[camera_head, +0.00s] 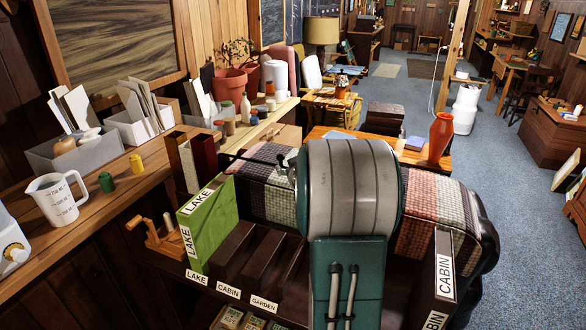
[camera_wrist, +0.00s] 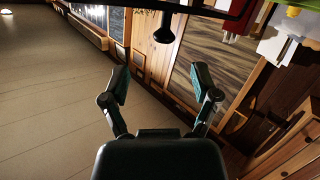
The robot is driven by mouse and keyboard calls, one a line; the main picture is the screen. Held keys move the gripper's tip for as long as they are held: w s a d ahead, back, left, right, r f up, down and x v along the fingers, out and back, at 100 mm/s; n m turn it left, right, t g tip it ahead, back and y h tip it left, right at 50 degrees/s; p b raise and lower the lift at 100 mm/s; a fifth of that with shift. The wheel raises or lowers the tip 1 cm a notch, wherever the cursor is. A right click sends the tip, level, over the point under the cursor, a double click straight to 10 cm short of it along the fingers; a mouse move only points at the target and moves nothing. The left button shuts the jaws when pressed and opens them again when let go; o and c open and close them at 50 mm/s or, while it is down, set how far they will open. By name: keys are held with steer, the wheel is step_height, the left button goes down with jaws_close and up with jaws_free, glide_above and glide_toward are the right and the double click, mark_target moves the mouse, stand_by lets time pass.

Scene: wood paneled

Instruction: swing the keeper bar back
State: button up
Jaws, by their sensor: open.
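A thin dark bar (camera_head: 252,161), probably the keeper bar, runs above the left part of the rack behind the green LAKE binder. A dark knob or handle shows near its right end, beside my arm. In the wrist view a dark bar (camera_wrist: 207,11) crosses the top, with a dark flared knob (camera_wrist: 164,27) hanging from it. My gripper (camera_wrist: 162,82) is open and empty, its two fingers spread below the knob and apart from it. In the head view my grey and teal arm hides my gripper and part of the rack.
The rack has dark slots labelled LAKE, CABIN and GARDEN. A green LAKE binder (camera_head: 208,232) stands left and a dark CABIN binder (camera_head: 438,278) right. Behind lies a patterned cloth (camera_head: 256,190). A wooden counter (camera_head: 135,186) with a measuring jug (camera_head: 56,199) runs left.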

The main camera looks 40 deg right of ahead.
steer(key=shift+v, duration=1.75)
steer(key=s+a+r+g+y, duration=0.1)
steer(key=s+a+r+g, duration=0.15)
steer(key=a, duration=0.85)
steer(key=s+a+r+g+y, duration=0.1)
steer(key=s+a+r, duration=0.15)
steer(key=a, duration=0.85)
steer(key=s+a+f+n+g+y, duration=0.1)
steer(key=s+a+f+g+y, duration=0.1)
steer(key=s+a, duration=0.6)
steer(key=s+a+f+n+g+y, duration=0.1)
steer(key=s+a+g+y, duration=0.1)
steer(key=s+a, duration=0.6)
steer(key=shift+s+a+f+n+g+y, duration=0.3)
steer(key=shift+s+a+f+g+y, duration=0.1)
steer(key=shift+s+y, duration=0.15)
steer(key=shift+d, duration=0.15)
